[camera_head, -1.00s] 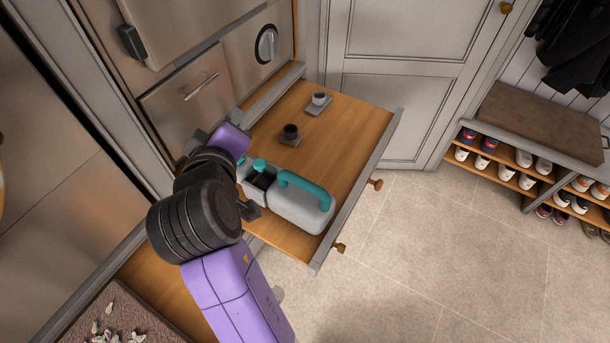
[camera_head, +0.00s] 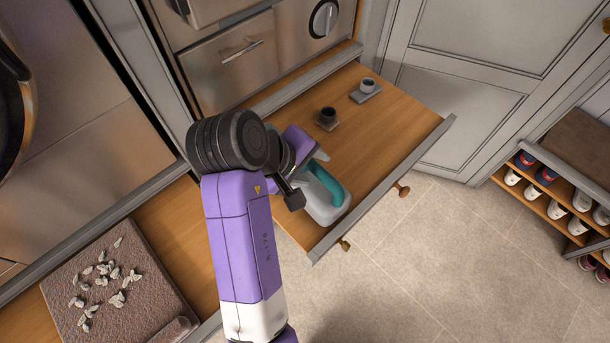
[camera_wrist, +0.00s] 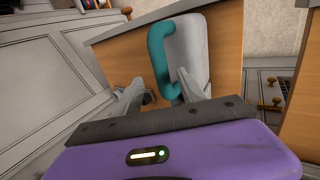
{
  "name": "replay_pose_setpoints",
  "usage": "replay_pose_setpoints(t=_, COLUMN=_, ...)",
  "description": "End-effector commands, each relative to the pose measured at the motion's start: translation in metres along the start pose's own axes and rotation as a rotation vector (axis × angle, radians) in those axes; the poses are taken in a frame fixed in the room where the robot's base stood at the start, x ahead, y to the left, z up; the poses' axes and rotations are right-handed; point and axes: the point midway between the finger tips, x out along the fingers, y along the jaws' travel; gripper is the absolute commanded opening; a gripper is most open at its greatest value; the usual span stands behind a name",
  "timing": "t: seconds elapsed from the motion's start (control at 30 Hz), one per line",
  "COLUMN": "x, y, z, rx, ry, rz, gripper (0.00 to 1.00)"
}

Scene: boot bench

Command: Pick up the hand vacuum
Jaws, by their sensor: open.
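The hand vacuum (camera_head: 323,213) is pale grey with a teal handle and lies in the open wooden drawer (camera_head: 400,118), near its front left corner. My arm hides its rear part in the head view. In the wrist view the vacuum (camera_wrist: 190,45) is just beyond my gripper (camera_wrist: 158,90), with the teal handle on its left side. The two grey fingers are apart. The right finger overlaps the near end of the vacuum in the picture; I cannot tell whether they touch. Nothing is held between the fingers.
A brown mat with pale stones (camera_head: 110,275) lies at the lower left. A shoe rack (camera_head: 550,205) stands at the right. The tiled floor before the drawer is clear.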

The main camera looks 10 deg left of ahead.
Motion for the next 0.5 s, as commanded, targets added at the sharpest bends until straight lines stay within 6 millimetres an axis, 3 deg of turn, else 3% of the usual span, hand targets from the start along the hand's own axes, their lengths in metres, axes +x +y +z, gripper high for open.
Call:
replay_pose_setpoints(t=0.3, x=0.041, y=-0.004, z=0.001, rx=-0.001, ry=-0.001, rz=0.000, gripper=0.48)
replay_pose_setpoints(t=0.5, x=0.046, y=-0.004, z=0.001, rx=0.000, ry=0.000, rz=0.001, gripper=0.48)
